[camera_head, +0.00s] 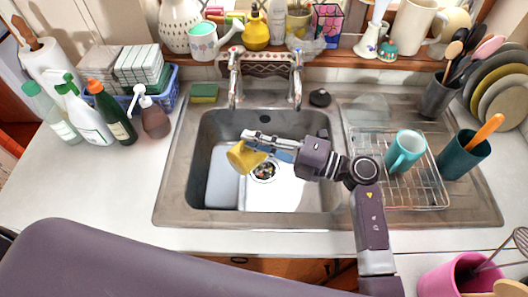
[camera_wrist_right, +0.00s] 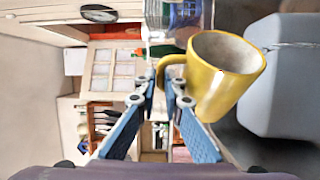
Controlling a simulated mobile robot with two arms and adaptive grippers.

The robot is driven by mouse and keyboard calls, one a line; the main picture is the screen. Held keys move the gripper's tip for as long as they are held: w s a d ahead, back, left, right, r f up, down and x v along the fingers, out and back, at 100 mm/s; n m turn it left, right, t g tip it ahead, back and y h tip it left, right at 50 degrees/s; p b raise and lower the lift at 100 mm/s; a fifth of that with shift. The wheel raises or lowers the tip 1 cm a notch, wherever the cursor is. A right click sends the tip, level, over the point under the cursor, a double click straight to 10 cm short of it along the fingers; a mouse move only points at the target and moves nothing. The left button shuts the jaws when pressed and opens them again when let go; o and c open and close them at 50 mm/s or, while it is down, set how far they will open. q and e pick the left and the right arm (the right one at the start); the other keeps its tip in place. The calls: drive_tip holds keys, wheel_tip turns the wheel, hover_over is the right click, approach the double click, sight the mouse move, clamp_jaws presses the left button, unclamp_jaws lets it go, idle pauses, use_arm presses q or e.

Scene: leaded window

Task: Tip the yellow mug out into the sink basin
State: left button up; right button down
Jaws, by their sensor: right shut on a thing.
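The yellow mug (camera_head: 242,158) hangs above the left half of the steel sink basin (camera_head: 330,185) in the head view, and it looks tilted there. My right gripper (camera_head: 258,140) reaches in from the right over the basin and is shut on the mug's handle. In the right wrist view the gripper (camera_wrist_right: 163,84) has its blue fingers closing on the handle, and the mug (camera_wrist_right: 235,92) shows a pale inside with no clear contents. My left gripper is not in view.
A grey tub (camera_head: 222,180) stands in the basin's left part beside the drain (camera_head: 265,171). The tap (camera_head: 265,70) rises behind. The wire rack (camera_head: 432,185) with a teal mug (camera_head: 405,150) stands right. Bottles (camera_head: 110,115) crowd the left; the front left counter is clear.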

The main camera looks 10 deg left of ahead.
drive_tip(key=shift+w+d+r, duration=0.15)
drive_tip(key=shift+w, duration=0.1)
